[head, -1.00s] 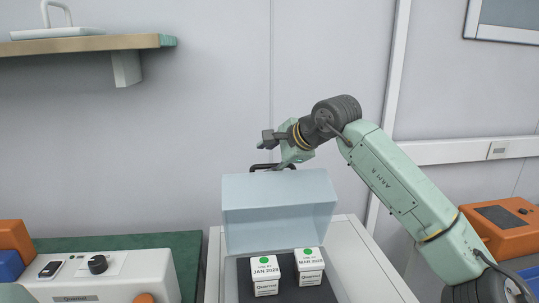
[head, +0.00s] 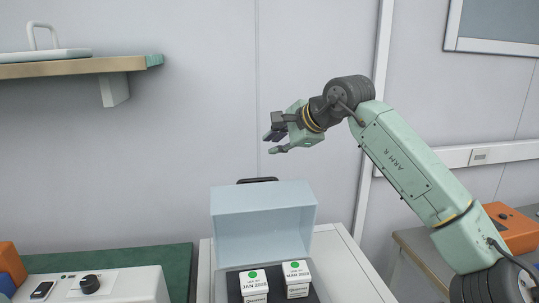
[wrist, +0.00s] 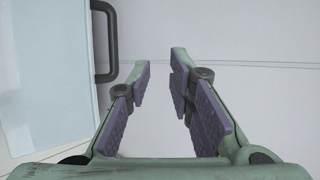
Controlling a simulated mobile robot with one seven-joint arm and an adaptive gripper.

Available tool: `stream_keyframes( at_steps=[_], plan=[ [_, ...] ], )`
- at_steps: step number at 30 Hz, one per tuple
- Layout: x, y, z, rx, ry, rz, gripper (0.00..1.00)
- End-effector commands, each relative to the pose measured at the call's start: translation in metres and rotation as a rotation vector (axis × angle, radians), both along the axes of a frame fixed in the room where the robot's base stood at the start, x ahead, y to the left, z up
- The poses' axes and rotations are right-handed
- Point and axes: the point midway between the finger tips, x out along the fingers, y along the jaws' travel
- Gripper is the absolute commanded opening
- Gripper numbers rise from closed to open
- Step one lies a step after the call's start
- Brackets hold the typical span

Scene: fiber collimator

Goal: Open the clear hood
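The clear hood (head: 262,208) is a pale blue see-through box cover, raised and tilted back, its open side facing the front. Its dark handle (head: 257,180) is at the top edge; the handle also shows at the left in the wrist view (wrist: 106,42). Part of the hood (wrist: 50,70) fills the left of that view. My gripper (head: 272,143) is above and slightly right of the handle, apart from it. Its two fingers are spread with nothing between them.
Two white labelled boxes with green dots, JAN 2028 (head: 254,285) and MAR 2028 (head: 297,279), stand on a dark mat below the hood. A white device with a knob (head: 90,284) is at left. A shelf (head: 65,68) is at upper left. An orange case (head: 513,226) is at right.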

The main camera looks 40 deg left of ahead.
Motion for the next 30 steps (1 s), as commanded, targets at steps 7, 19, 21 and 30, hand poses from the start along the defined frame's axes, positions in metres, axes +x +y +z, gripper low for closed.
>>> stream_keyframes(
  at_steps=[7,19,21,30],
  plan=[
    [0.002,-0.005,0.012,-0.004,0.004,0.004,0.2],
    [0.003,-0.01,0.024,-0.004,0.007,0.006,0.2],
    [0.003,-0.01,0.024,-0.004,0.007,0.006,0.2],
    [0.003,-0.01,0.023,-0.006,0.008,0.007,0.2]
  ],
)
